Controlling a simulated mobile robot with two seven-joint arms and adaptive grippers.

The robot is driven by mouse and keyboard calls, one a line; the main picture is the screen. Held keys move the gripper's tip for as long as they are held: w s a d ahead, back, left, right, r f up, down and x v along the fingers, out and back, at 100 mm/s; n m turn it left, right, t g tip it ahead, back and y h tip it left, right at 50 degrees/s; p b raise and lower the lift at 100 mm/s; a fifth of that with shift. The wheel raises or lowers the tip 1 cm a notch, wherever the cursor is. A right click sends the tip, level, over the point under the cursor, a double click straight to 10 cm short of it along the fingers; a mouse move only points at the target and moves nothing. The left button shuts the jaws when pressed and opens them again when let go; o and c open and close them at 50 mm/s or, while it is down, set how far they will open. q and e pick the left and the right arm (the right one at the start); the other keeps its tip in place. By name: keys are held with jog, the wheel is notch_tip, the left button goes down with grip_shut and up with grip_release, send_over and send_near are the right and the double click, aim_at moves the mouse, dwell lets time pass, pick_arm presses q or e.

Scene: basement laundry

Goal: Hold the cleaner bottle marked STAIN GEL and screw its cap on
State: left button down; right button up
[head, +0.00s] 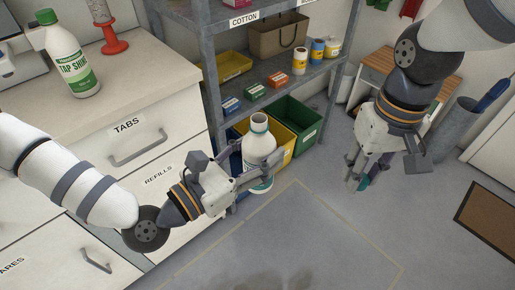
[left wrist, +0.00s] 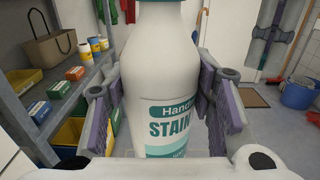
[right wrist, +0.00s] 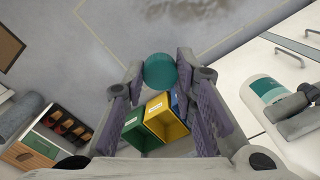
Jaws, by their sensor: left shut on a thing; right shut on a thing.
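The white STAIN bottle (head: 258,148) with a teal label stands upright, held off the floor beside the shelf. Its open neck shows a teal ring. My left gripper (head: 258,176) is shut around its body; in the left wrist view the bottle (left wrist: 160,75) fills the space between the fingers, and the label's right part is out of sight. My right gripper (head: 360,178) is shut on a round teal cap (right wrist: 160,70), held at its fingertips, to the right of the bottle and apart from it. The cap also shows partly in the head view (head: 363,183).
A shelf rack (head: 207,75) with small boxes and tins stands behind the bottle. Yellow (head: 284,155) and green (head: 303,118) bins sit below. A TAP SHINE bottle (head: 66,60) stands on the left counter. A blue bucket (left wrist: 297,92) is on the floor. The floor in front is clear.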

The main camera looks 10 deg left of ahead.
jog(key=w+a+r+n, duration=0.4)
jog(key=w+a+n, duration=0.1)
jog(key=a, duration=0.4)
notch_tip(320, 180, up, 13)
send_over(259, 118)
jog(key=shift+w+f, duration=0.1)
jog(key=shift+f, duration=0.1)
jog(key=shift+r, duration=0.15)
jog(key=shift+f, duration=2.05)
jog(key=shift+f, duration=0.85)
